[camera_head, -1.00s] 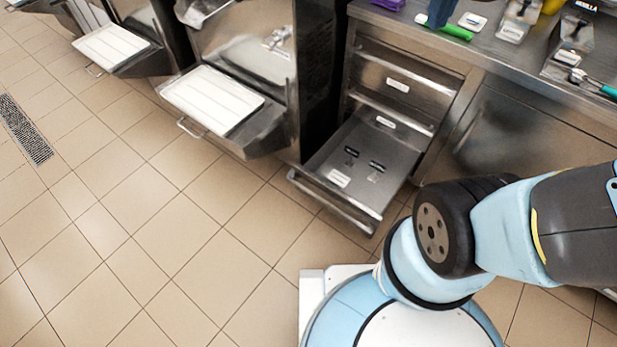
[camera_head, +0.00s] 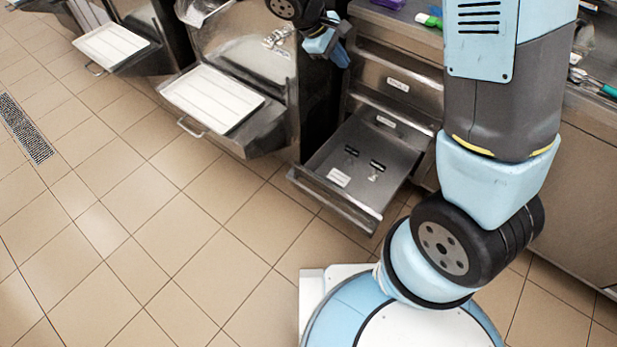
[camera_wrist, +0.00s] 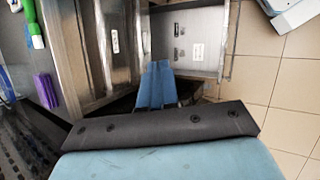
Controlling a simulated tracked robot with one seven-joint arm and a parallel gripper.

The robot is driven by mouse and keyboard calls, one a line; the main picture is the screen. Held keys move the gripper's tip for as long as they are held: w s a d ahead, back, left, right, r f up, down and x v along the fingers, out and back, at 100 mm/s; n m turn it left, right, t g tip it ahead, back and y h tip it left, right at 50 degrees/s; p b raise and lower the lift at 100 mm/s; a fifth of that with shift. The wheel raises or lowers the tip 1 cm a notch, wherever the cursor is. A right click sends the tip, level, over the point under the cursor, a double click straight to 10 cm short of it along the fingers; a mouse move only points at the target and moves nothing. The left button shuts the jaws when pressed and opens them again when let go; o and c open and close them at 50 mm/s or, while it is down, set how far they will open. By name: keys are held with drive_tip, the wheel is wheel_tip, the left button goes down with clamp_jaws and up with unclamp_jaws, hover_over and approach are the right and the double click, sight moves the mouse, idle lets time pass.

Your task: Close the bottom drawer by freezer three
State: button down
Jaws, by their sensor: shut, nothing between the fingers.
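The bottom drawer (camera_head: 352,187) of the counter stands pulled out over the floor in the head view. It has a bar handle (camera_head: 333,199) along its front edge and a white label and small dark items inside. It also shows in the wrist view (camera_wrist: 207,45), beyond the fingers. My gripper (camera_head: 341,55) is shut and empty, high near the freezer's right side and above the drawer's level. In the wrist view its blue fingers (camera_wrist: 156,85) are together and point toward the drawer. They appear apart from it.
A shut drawer (camera_head: 398,84) is above the open one. The freezer beside it has a white tray (camera_head: 212,98) jutting out at the front, with a second tray (camera_head: 110,44) farther left. Purple and green items lie on the counter. The tiled floor (camera_head: 170,240) in front is clear.

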drive_tip(key=a+f+n+t+h, duration=0.1)
drive_tip(key=a+f+n, duration=0.25)
drive_tip(key=f, duration=0.45)
drive_tip(key=s+a+f+n+t+h, duration=0.1)
drive_tip(key=a+f+n+t, duration=0.1)
drive_tip(key=a+f, duration=0.5)
drive_tip(key=a+f+n+t+h, duration=0.1)
drive_tip(key=a+f+n, duration=0.2)
drive_tip(key=f, duration=0.7)
drive_tip(key=s+a+f+n+t+y, duration=0.15)
drive_tip(key=s+f+n, duration=0.25)
drive_tip(key=f, duration=0.9)
drive_tip(key=n+t, duration=0.2)
drive_tip(key=n, duration=0.3)
approach(313, 178)
drive_tip(key=s+f+x, duration=0.1)
drive_tip(key=x, duration=0.4)
drive_tip(key=shift+w+d+r+y, duration=0.1)
drive_tip(key=shift+w+d+y, duration=0.15)
drive_tip(key=shift+w, duration=0.15)
drive_tip(key=shift+w+d+r+y, duration=0.15)
drive_tip(key=shift+w+d, duration=0.1)
drive_tip(key=shift+w, duration=0.2)
drive_tip(key=shift+w, duration=0.1)
